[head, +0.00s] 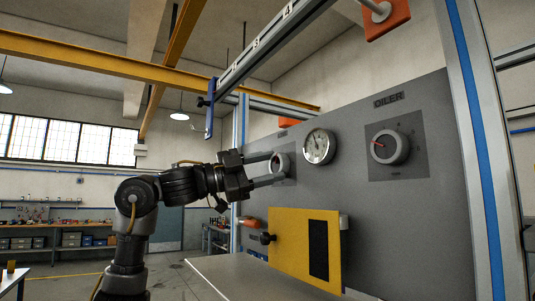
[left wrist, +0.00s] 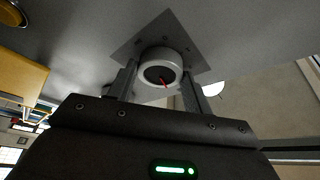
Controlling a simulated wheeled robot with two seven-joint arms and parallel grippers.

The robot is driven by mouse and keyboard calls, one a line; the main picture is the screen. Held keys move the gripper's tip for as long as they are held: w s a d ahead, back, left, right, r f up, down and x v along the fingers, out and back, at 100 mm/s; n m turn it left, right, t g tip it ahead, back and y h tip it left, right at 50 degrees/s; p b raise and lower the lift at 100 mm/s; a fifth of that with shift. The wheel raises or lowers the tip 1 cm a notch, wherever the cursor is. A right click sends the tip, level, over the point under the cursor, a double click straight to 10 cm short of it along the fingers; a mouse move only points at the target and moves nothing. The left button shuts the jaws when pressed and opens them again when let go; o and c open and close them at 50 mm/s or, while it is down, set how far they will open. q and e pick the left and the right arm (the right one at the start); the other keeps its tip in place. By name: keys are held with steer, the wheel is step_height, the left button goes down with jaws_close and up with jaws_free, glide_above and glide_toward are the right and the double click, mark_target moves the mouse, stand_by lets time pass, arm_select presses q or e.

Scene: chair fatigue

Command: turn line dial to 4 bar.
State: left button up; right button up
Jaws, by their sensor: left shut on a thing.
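A round white-rimmed dial (head: 281,163) with a red pointer sits on a dark square plate at the left of the grey panel; I take it to be the line dial. My left gripper (head: 274,168) is shut on it, one finger above and one below in the head view. In the left wrist view the dial (left wrist: 160,62) sits between the two fingers (left wrist: 160,84), its red pointer toward the lower right. The scale marks are too small to read. A round white gauge (head: 319,146) is just right of it; its reading is not legible. My right gripper is not in view.
A second dial (head: 390,147) with a red pointer is at the panel's right, under the word OILER. A yellow box (head: 290,245) with a black strip juts out below the gauge. A blue-striped post (head: 478,150) stands at the right.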

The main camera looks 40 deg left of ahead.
arm_select(q)
steer(key=m+p, duration=0.1)
steer(key=p, duration=0.1)
steer(key=r+m+g+p, duration=0.1)
steer(key=m+p, duration=0.1)
steer(key=shift+a+m+g, duration=0.1)
steer(key=shift+m+g, duration=0.2)
steer(key=shift+f+m+g+p, duration=0.25)
steer(key=shift+m+g+p, duration=0.15)
steer(key=shift+m+p, duration=0.7)
steer(key=o, duration=1)
steer(key=shift+s+a+f, duration=0.1)
steer(key=shift+s+a, duration=0.15)
steer(key=b+v, duration=0.3)
steer(key=v, duration=0.7)
